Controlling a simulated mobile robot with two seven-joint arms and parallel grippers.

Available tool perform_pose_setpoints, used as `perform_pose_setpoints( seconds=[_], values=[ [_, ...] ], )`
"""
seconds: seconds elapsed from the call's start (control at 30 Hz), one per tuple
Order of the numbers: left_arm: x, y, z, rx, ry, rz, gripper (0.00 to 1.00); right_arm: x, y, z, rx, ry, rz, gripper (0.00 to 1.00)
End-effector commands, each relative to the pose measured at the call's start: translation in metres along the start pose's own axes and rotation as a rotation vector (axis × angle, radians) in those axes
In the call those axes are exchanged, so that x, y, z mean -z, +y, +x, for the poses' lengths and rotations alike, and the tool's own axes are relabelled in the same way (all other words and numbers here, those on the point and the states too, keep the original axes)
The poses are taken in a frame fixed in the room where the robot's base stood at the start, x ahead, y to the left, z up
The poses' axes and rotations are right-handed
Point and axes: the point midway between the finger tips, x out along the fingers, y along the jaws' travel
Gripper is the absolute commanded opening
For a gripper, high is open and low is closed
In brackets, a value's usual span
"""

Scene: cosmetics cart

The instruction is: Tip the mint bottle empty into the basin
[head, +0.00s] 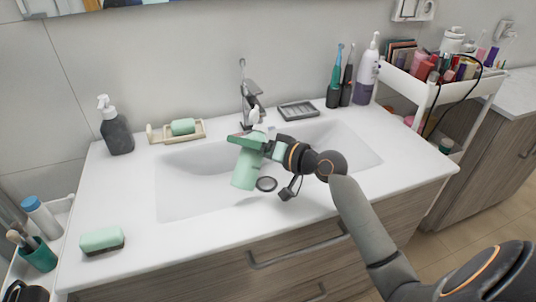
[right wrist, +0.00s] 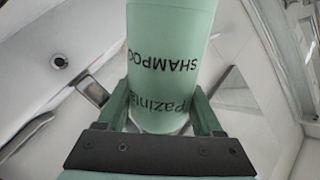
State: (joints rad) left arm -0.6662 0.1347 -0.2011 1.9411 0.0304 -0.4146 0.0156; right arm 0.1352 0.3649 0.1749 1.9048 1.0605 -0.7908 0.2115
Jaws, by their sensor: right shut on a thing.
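The mint bottle (head: 245,170) is held over the basin, leaning, with its lower end toward the front. A small white part shows at its upper end beside the faucet; I cannot tell if it is open. My right gripper (head: 252,143) is shut around the bottle near its upper part. In the right wrist view the bottle (right wrist: 170,60) stands between the two green fingers (right wrist: 165,115), its SHAMPOO label upside down. The white basin (head: 185,188) lies below, with a dark round drain (head: 266,184). No liquid stream is visible. My left gripper is not clearly seen.
The faucet (head: 250,95) stands just behind the bottle. A dark pump bottle (head: 115,130), a soap dish (head: 160,133) and a grey tray (head: 298,110) line the back. A green sponge (head: 102,241) lies at front left. A loaded cart (head: 428,92) stands at right.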

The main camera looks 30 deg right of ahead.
Motion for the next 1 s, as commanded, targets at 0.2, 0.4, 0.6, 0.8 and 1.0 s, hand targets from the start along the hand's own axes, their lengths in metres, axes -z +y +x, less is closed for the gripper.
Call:
perform_pose_setpoints(
  seconds=[0.2, 0.4, 0.6, 0.8, 1.0],
  values=[
    [-0.008, -0.009, -0.005, 0.021, -0.019, -0.004, 0.53, -0.008, 0.003, 0.001, 0.001, -0.027, 0.143, 0.1],
    [-0.004, -0.008, -0.01, 0.021, -0.016, -0.006, 0.53, -0.015, 0.007, 0.002, 0.0, -0.052, 0.27, 0.1],
    [0.001, -0.007, -0.014, 0.021, -0.017, -0.006, 0.53, -0.021, 0.011, 0.002, 0.0, -0.077, 0.397, 0.1],
    [0.005, -0.006, -0.017, 0.019, -0.017, -0.006, 0.53, -0.02, 0.02, 0.004, -0.002, -0.097, 0.498, 0.1],
    [0.007, -0.006, -0.019, 0.018, -0.017, -0.006, 0.53, -0.017, 0.029, 0.006, -0.001, -0.116, 0.589, 0.1]
  ],
)
